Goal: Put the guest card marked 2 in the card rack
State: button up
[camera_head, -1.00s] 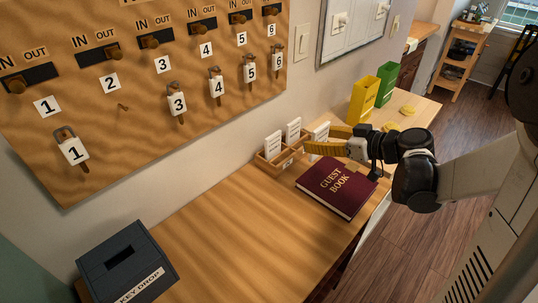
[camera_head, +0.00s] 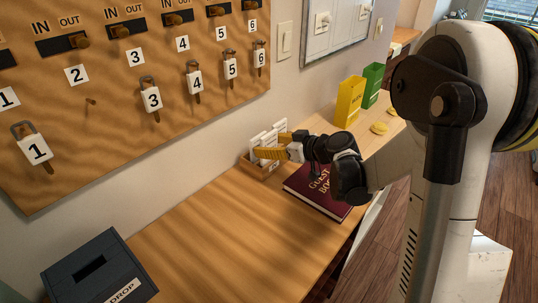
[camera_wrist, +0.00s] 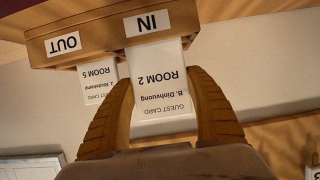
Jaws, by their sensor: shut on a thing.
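The guest card marked ROOM 2 (camera_wrist: 160,90) is between the two yellow fingers of my gripper (camera_wrist: 160,108), which is shut on it. In the wrist view everything is upside down. The wooden card rack (camera_wrist: 90,38) has an IN label (camera_wrist: 147,23) and an OUT label (camera_wrist: 66,44). The held card's lower edge meets the rack's rim at the IN label; how deep it sits is hidden. A ROOM 5 card (camera_wrist: 98,82) stands on the OUT side. In the head view my gripper (camera_head: 260,153) is at the card rack (camera_head: 258,171), partly covering its cards.
A dark red guest book (camera_head: 318,192) lies just right of the rack, under my arm. Yellow (camera_head: 348,102) and green (camera_head: 372,85) holders stand behind. A key drop box (camera_head: 98,270) is at front left. The table middle is clear. The key board (camera_head: 130,100) hangs on the wall.

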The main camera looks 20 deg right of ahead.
jog(key=shift+f+b, duration=0.35)
jog(key=shift+f, duration=0.9)
jog(key=shift+f, duration=0.25)
jog(key=o, duration=1.4)
jog(key=shift+r, duration=0.1)
